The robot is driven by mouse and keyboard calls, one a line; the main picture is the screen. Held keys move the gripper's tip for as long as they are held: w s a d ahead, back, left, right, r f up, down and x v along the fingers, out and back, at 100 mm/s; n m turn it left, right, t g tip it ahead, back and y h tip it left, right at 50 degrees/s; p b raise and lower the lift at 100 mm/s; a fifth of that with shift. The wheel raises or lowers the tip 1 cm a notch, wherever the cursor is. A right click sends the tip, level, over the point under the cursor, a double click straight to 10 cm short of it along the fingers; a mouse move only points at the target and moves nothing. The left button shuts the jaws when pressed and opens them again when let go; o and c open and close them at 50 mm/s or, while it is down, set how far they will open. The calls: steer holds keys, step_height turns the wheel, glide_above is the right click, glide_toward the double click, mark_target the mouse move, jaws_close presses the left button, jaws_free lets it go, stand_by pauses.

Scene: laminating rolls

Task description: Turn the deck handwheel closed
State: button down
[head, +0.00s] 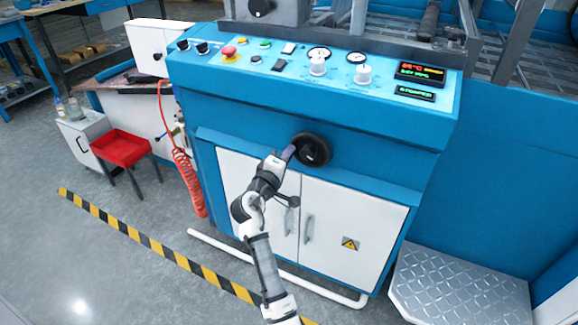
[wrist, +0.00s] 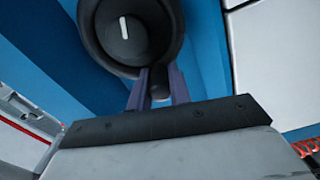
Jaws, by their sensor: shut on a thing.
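The deck handwheel (head: 314,149) is a black round wheel on the blue front of the machine, above the white cabinet doors. In the wrist view the handwheel (wrist: 128,30) fills the top middle, with a white mark on its hub. My gripper (head: 291,151) reaches the wheel's left side in the head view. In the wrist view my gripper (wrist: 159,88) has its two purple fingers on either side of a small dark handle (wrist: 160,85) at the wheel's rim. The fingers are shut on this handle and partly hide it.
Above the wheel is a control panel (head: 262,56) with a red emergency button (head: 229,52), gauges and displays. White cabinet doors (head: 345,225) with handles lie below. A white floor rail (head: 330,291) runs along the base.

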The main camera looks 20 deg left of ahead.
mark_target(295, 140)
step_height(295, 140, up, 2)
steer(key=m+b, duration=0.2)
steer(key=m, duration=0.2)
steer(key=shift+m, duration=0.3)
steer(key=shift+d+r+m+b, duration=0.2)
steer(key=shift+r+m+b, duration=0.3)
steer(key=shift+m, duration=0.4)
steer(key=shift+d+r+m+b, duration=0.15)
steer(key=shift+r+m+b, duration=0.3)
steer(key=shift+m, duration=0.45)
steer(key=c, duration=1.3)
jaws_free()
steer(key=shift+w, duration=0.1)
steer(key=shift+s+f, duration=0.1)
steer(key=shift+s, duration=0.15)
